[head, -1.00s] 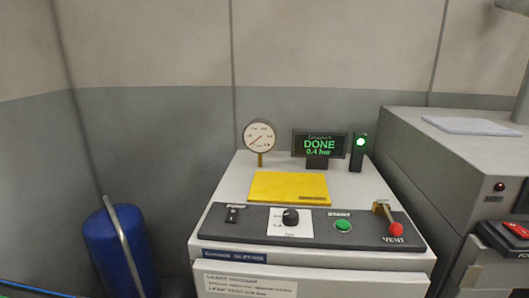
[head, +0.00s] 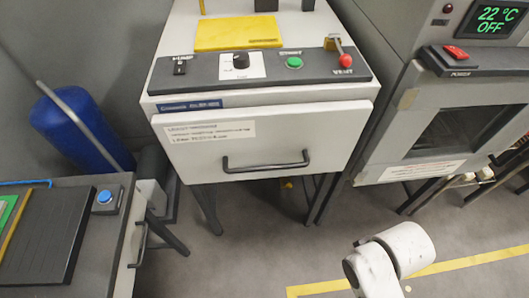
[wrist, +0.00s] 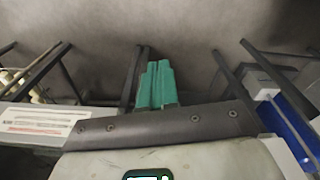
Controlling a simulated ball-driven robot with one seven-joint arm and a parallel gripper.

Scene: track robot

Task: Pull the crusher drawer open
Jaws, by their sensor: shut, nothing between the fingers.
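The crusher (head: 262,72) stands in the middle of the head view. Its drawer (head: 290,129) has a pale front, a white label at the left and a dark bar handle (head: 267,163) low on its face. The front sits close under the control panel, and I see no open gap. My gripper shows in the wrist view with teal fingers (wrist: 156,72) together, holding nothing. It is outside the head view, where only my white arm links show at lower right. I cannot tell how far the fingers are from the handle.
An oven (head: 440,115) stands close on the right. At lower left is a bench (head: 98,250) with a blue button and a side handle. A blue cylinder (head: 75,125) stands behind it. The floor (head: 250,235) before the crusher looks clear, with a yellow line.

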